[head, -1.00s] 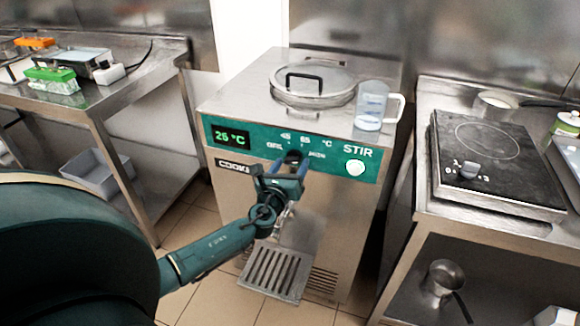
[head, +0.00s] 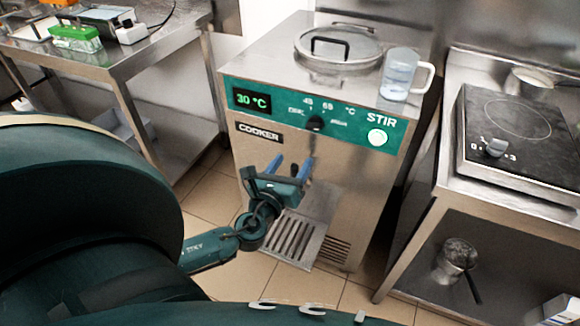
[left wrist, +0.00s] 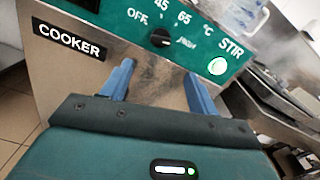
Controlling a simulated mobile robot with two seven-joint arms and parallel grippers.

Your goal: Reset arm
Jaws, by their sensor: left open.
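My left gripper (head: 290,168) is open and empty in front of the cooker (head: 290,58), below its green panel. Its two blue fingers also show apart in the left wrist view (left wrist: 158,88), pointing at the cooker's steel front. The black knob (head: 315,123) is on the panel above the fingers, apart from them; it also shows in the left wrist view (left wrist: 160,39). The display (head: 252,100) reads 30 °C. The STIR button (head: 377,138) glows pale green. My right gripper is not recognisable in view.
A lid (head: 338,47) and a clear jug (head: 401,74) are on the cooker's top. A drip grate (head: 293,238) juts out below my gripper. A hotplate (head: 518,128) is on the right counter, a ladle-like pot (head: 458,255) on the shelf below. A left table (head: 128,62) holds a green rack.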

